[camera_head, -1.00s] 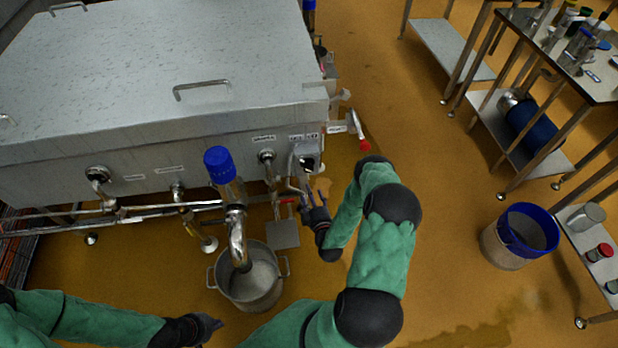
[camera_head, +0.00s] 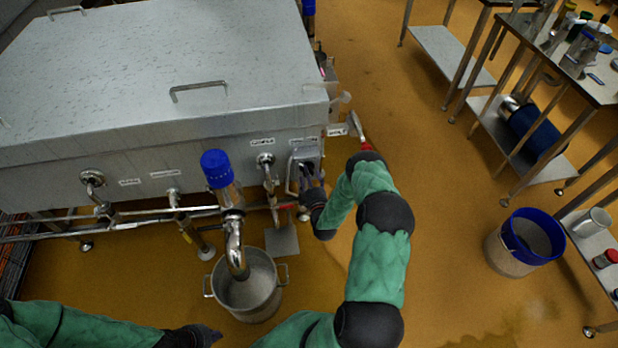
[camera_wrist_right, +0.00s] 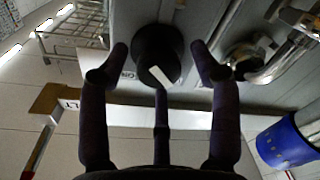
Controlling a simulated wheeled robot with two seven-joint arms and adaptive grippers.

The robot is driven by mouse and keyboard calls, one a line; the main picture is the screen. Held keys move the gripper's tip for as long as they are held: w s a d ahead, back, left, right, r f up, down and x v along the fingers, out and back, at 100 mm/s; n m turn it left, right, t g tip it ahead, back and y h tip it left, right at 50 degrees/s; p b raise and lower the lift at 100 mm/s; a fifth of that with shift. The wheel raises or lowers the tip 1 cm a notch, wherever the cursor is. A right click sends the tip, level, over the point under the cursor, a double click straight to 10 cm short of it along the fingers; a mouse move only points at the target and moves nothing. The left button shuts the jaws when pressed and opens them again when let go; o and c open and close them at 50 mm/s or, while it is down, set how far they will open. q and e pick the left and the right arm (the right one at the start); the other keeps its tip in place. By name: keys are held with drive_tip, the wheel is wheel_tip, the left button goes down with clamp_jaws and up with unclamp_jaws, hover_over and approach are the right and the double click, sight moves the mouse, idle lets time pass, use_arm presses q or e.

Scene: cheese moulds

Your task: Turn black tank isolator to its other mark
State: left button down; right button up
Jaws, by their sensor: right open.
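The black isolator knob (camera_wrist_right: 158,58) carries a white mark and shows in the right wrist view between the spread fingers of my right gripper (camera_wrist_right: 160,65). In the head view its grey box (camera_head: 304,154) sits on the tank's front near the right corner, and my right gripper (camera_head: 308,178) covers the knob. The gripper is open, its fingers around or just short of the knob; I cannot tell if they touch it. The white mark lies slanted in the wrist picture. My left gripper (camera_head: 208,334) is at the bottom edge, too small and dark to read.
The steel tank (camera_head: 190,60) fills the upper left. A pipe with a blue top (camera_head: 216,168) and a steel pot (camera_head: 247,290) stand left of my right arm. A red-handled valve (camera_head: 362,140) is close on the right. A blue-rimmed bucket (camera_head: 515,255) stands on open floor.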

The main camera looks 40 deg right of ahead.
drive_tip(key=c, duration=1.1)
drive_tip(key=shift+c, duration=0.2)
drive_tip(key=shift+w+m, duration=0.1)
drive_tip(key=shift+m, duration=0.3)
drive_tip(key=m+b, duration=0.1)
drive_tip(key=m, duration=0.7)
drive_tip(key=m+h+b, duration=0.1)
drive_tip(key=m+b, duration=0.1)
drive_tip(key=m, duration=0.7)
drive_tip(key=shift+d+r+m+h, duration=0.1)
drive_tip(key=shift+d+m+h, duration=0.05)
drive_tip(key=shift+m+h, duration=0.15)
drive_tip(key=shift+d+m, duration=0.1)
drive_tip(key=shift+m, duration=0.2)
